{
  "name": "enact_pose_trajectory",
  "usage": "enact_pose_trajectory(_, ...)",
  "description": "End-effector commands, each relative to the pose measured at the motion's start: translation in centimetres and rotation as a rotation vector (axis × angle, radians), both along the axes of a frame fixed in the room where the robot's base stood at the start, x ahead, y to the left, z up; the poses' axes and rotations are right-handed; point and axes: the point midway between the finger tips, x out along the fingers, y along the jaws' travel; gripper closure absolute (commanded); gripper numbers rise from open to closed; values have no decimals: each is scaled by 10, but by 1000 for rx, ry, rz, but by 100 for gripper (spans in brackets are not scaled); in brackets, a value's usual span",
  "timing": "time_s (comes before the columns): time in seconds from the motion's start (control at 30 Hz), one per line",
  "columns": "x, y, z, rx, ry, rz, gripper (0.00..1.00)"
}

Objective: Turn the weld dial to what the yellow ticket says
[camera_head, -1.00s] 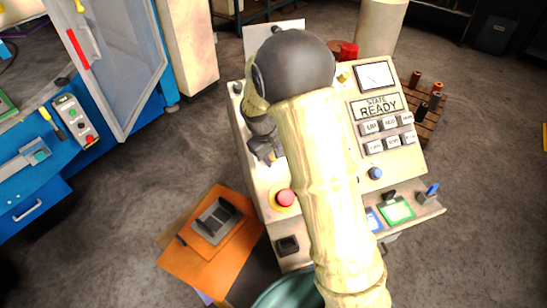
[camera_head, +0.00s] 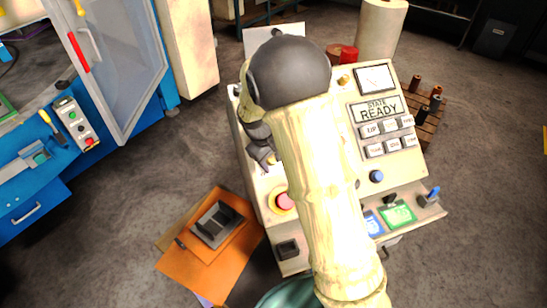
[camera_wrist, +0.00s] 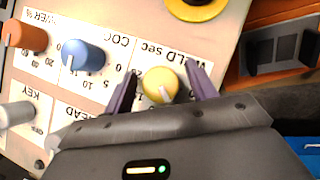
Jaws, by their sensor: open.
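The weld dial (camera_wrist: 160,84) is a yellow knob under the label "WELD sec" in the wrist view, where the panel looks upside down. My gripper (camera_wrist: 160,88) is open, with one purple finger on each side of the dial. I cannot tell whether the fingers touch it. In the head view my gripper (camera_head: 262,156) is partly seen over the left of the cream console (camera_head: 405,165), and my arm hides the dial. I cannot make out a yellow ticket in either view.
Beside the weld dial are a blue knob (camera_wrist: 82,56) and an orange knob (camera_wrist: 24,36). A red button with a yellow ring (camera_head: 284,201) sits just below my gripper in the head view. The console display (camera_head: 378,108) reads "STATE READY". A blue cabinet (camera_head: 40,190) stands left.

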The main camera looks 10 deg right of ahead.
Motion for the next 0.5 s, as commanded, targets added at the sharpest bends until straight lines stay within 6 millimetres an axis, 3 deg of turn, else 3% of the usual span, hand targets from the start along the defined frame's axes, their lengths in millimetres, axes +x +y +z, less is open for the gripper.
enact_pose_trajectory(0.27,-1,4,12,1,-3,1,43)
enact_pose_trajectory(0.5,-6,15,53,2,-5,1,43)
